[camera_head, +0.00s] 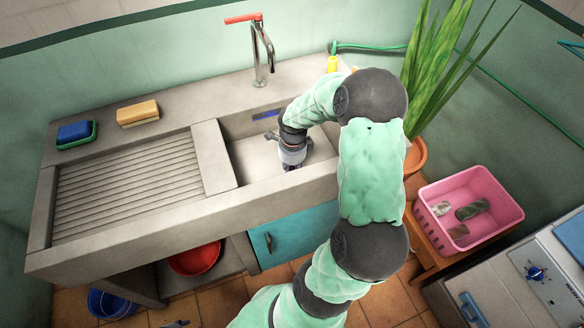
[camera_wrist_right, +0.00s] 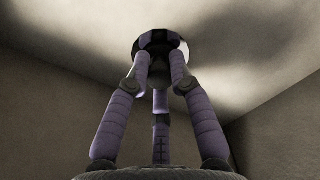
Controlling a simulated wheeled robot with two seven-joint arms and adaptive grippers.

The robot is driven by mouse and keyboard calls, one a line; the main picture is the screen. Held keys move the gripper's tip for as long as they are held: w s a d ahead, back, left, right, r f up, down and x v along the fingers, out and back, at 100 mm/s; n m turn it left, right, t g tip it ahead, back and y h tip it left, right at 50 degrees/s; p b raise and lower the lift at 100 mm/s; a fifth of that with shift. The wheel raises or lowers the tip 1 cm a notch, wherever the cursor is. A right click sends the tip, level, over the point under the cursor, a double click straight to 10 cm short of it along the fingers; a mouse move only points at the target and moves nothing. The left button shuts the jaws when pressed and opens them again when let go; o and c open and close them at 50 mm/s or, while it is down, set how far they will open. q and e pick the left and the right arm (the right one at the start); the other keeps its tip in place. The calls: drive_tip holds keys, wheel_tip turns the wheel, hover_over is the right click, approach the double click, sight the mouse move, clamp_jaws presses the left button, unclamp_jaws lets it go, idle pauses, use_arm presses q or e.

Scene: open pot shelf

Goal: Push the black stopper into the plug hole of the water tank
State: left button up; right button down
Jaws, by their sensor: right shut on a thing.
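The water tank (camera_head: 250,155) is the grey stone basin at the right end of the sink unit. My right gripper (camera_head: 292,166) reaches down into it from above. In the right wrist view, the fingers of my right gripper (camera_wrist_right: 161,72) are closed together at their tips on the black stopper (camera_wrist_right: 160,40), a dark round piece against the pale tank floor. The fingers partly cover the stopper. The plug hole cannot be made out, so I cannot tell whether the stopper is in it or above it. My left gripper does not show.
The tap (camera_head: 262,50) with a red lever stands behind the tank. A ribbed draining board (camera_head: 130,185) lies to the left, with a blue sponge (camera_head: 75,131) and a yellow sponge (camera_head: 138,112) behind it. A plant (camera_head: 432,75) and pink basket (camera_head: 470,203) stand to the right.

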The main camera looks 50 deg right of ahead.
drive_tip(key=shift+f, duration=0.1)
drive_tip(key=c, duration=1)
unclamp_jaws()
wheel_tip(320, 180, up, 12)
drive_tip(key=shift+s, duration=0.1)
